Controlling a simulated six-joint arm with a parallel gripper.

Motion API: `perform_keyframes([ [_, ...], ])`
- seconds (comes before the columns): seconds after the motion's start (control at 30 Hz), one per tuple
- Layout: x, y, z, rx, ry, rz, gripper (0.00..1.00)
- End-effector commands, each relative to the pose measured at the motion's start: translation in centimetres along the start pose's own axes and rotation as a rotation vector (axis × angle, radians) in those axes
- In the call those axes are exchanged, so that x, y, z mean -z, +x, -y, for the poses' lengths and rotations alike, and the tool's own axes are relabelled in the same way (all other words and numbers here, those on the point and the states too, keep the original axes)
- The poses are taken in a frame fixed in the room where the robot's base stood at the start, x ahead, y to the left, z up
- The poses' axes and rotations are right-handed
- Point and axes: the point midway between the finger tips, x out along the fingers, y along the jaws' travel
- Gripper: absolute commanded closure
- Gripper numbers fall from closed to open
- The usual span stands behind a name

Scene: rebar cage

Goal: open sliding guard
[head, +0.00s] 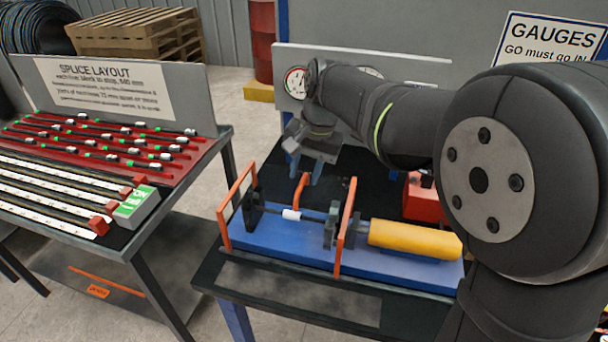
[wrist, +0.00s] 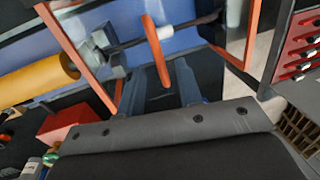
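The sliding guard has orange end frames (head: 346,228) and stands over the blue machine bed (head: 290,252). Its frame also shows in the wrist view (wrist: 78,58). An upright orange handle bar (head: 300,190) is on the guard's far side and shows large in the wrist view (wrist: 156,48). My gripper (head: 305,170) is open and points down just above and behind the bar. In the wrist view, my gripper (wrist: 159,76) has one finger on each side of the bar, with gaps visible. Whether the bar lies fully between the fingers in depth is unclear.
Inside the guard is a dark bar with a white sleeve (head: 291,214). A yellow cylinder (head: 413,240) lies at the right of the bed. A red box (head: 424,203) stands behind it. A gauge panel (head: 290,78) rises at the back. The splice layout table (head: 175,215) is at left.

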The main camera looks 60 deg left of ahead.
Motion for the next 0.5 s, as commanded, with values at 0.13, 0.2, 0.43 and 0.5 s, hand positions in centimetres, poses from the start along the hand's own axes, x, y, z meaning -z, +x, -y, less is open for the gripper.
perform_keyframes([
  [0.13,0.0,1.3,0.0,0.000,0.000,0.000,0.67],
  [0.2,0.0,1.5,0.0,0.000,-0.001,0.000,0.67],
  [0.43,0.0,1.6,0.0,0.000,0.000,0.000,0.67],
  [0.5,0.0,1.6,0.0,0.000,0.000,0.000,0.73],
])
